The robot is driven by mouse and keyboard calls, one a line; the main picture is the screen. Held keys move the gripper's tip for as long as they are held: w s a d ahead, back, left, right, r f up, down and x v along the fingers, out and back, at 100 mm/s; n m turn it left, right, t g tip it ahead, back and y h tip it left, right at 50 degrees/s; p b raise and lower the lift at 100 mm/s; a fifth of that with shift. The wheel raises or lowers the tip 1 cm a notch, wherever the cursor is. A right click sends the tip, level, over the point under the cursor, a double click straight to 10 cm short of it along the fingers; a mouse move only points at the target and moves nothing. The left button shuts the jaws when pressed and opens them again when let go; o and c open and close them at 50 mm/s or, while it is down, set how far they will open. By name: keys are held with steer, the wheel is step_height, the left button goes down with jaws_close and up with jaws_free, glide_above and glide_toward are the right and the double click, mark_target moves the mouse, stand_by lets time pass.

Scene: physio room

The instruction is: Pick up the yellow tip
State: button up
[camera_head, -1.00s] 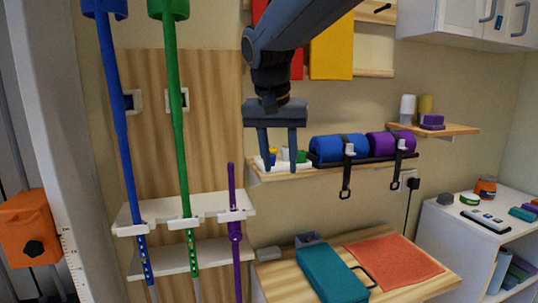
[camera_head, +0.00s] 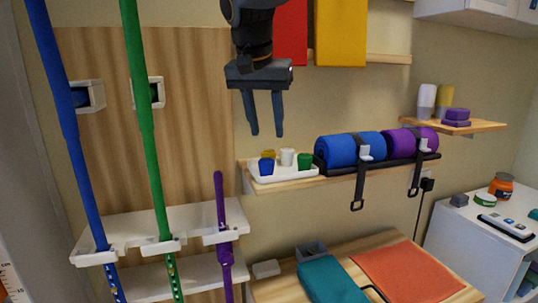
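The yellow tip (camera_head: 268,155) stands at the back left of a white tray (camera_head: 286,176) on a wooden wall shelf. It is partly hidden behind a blue tip (camera_head: 266,166). A white tip (camera_head: 287,156) and a green tip (camera_head: 304,161) stand to its right on the same tray. My gripper (camera_head: 266,134) points down above and apart from the tray, its fingertips higher in the picture than the yellow tip. Its two fingers are spread with nothing between them.
Blue (camera_head: 350,149) and purple (camera_head: 411,139) rolls with black straps lie right of the tray. Blue (camera_head: 66,110) and green (camera_head: 146,120) poles and a purple stick (camera_head: 223,235) stand in a white rack at left. A teal box (camera_head: 331,282) lies below.

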mark_target(268, 151)
steer(key=shift+s+a+p+x, duration=0.15)
steer(key=shift+p+x, duration=0.4)
steer(key=shift+x, duration=0.95)
steer(key=shift+s+a+p+x, duration=0.15)
steer(key=shift+p+x, duration=0.35)
steer(key=shift+x, duration=1.05)
steer(key=shift+f, duration=0.1)
steer(key=c, duration=0.9)
steer(key=shift+o, duration=0.2)
step_height(268, 151, up, 28)
steer(key=b, duration=0.2)
